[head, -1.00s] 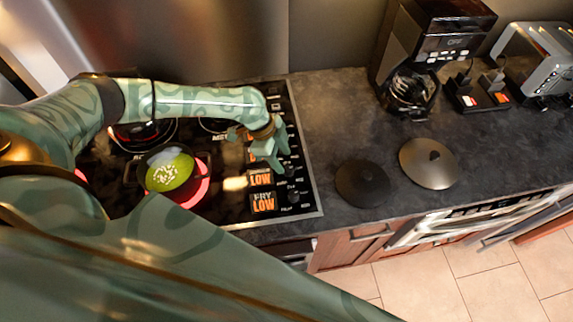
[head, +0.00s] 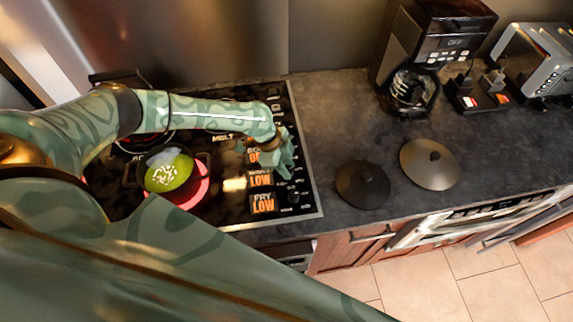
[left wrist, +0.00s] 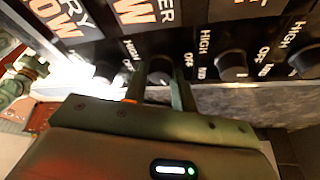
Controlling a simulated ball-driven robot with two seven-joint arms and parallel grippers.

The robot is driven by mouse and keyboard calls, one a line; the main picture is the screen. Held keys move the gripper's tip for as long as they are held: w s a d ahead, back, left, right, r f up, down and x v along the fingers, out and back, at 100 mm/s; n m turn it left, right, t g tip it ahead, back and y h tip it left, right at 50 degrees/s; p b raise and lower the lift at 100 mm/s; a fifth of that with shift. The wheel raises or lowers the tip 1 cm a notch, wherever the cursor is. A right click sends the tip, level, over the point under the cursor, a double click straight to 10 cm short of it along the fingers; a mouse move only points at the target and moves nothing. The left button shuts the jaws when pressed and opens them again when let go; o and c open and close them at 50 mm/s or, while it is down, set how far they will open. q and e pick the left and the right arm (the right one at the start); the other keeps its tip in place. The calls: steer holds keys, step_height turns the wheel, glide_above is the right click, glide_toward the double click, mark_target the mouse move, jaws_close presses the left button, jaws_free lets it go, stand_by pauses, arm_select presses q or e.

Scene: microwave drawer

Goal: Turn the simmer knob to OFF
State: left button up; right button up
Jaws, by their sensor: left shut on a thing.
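My left gripper (head: 287,172) reaches down over the cooktop's right-hand control strip. In the left wrist view its two fingers (left wrist: 159,92) stand one on each side of a round dark knob, the simmer knob (left wrist: 158,68), and are shut on it. The knob sits below an orange display (left wrist: 135,12) whose partly visible label ends in "MER". In the head view the simmer display (head: 261,179) glows orange, and the gripper largely hides the knob. HIGH and OFF marks show by the knobs, but I cannot read this knob's setting. My right gripper is out of view.
Neighbouring knobs (left wrist: 232,66) stand close on both sides. A pan (head: 169,172) with green and white contents sits on a red-glowing burner (head: 204,190). Two round lids (head: 429,164) (head: 362,185) lie on the counter. A coffee maker (head: 437,40) and toaster (head: 540,60) stand behind.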

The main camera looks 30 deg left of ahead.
arm_select(q)
steer(key=shift+s+d+r+n+p, duration=0.1)
steer(key=shift+r+n+p, duration=0.1)
steer(key=shift+n+p, duration=0.45)
steer(key=n+t+y+p, duration=0.1)
steer(key=n+p, duration=0.3)
steer(key=p, duration=0.1)
steer(key=n+t+y+p, duration=0.1)
steer(key=n+p, duration=0.3)
steer(key=p, duration=0.2)
steer(key=shift+s+d+r+t, duration=0.1)
steer(key=shift+s+d+t, duration=0.05)
steer(key=shift+t, duration=0.25)
steer(key=shift+n+y+p, duration=0.5)
steer(key=shift+n+p, duration=0.65)
steer(key=shift+n, duration=0.1)
steer(key=shift+f+n+t+y+p, duration=0.2)
steer(key=shift+n+t+y+p, duration=0.15)
steer(key=shift+n+p, duration=0.4)
steer(key=shift+n, duration=0.35)
steer(key=o, duration=1)
